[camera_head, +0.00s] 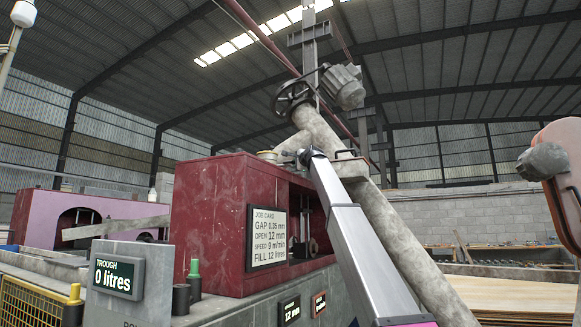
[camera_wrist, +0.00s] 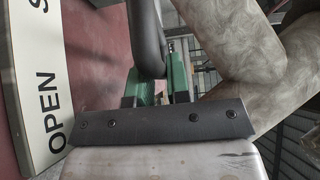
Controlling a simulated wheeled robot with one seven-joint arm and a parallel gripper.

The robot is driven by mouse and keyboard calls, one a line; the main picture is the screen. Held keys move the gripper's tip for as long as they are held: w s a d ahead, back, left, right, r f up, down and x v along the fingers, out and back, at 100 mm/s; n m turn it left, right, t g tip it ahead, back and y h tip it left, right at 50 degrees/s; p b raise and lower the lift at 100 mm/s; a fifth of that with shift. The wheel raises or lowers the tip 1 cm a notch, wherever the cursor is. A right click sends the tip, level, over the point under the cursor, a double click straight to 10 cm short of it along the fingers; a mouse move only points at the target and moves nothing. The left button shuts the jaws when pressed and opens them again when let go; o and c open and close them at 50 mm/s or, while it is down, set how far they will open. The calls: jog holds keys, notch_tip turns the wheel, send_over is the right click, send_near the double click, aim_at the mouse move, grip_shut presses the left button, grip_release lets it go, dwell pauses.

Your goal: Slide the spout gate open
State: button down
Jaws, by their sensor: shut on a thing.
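In the wrist view a dark curved handle (camera_wrist: 147,40) comes down between the green-padded fingers of my gripper (camera_wrist: 158,88), which is shut on it. A pale curved label plate (camera_wrist: 42,85) beside it reads OPEN, with a second word starting with S cut off at the top edge. The gate plate itself cannot be made out. In the head view my arm reaches up to the top of the red housing, next to the large inclined pipe (camera_head: 390,225). My gripper is small there, and its hold on the handle cannot be made out.
The red housing (camera_head: 215,215) carries a job card (camera_head: 267,238). A handwheel (camera_head: 293,97) and motor (camera_head: 343,87) sit above on the pipe. A trough display (camera_head: 112,274) reads 0 litres. Pale pipes (camera_wrist: 245,80) stand close right of my gripper.

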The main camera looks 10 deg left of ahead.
jog(key=shift+s+d+f, duration=0.1)
jog(key=shift+s+d, duration=0.2)
jog(key=shift+d, duration=0.5)
jog(key=shift+s+d+r, duration=0.1)
jog(key=shift+s+d, duration=0.2)
jog(key=shift+d, duration=0.5)
jog(key=shift+s+d+f, duration=0.1)
jog(key=shift+s+d, duration=0.2)
jog(key=shift+d, duration=0.5)
jog(key=c, duration=1.1)
grip_release()
jog(key=v, duration=0.7)
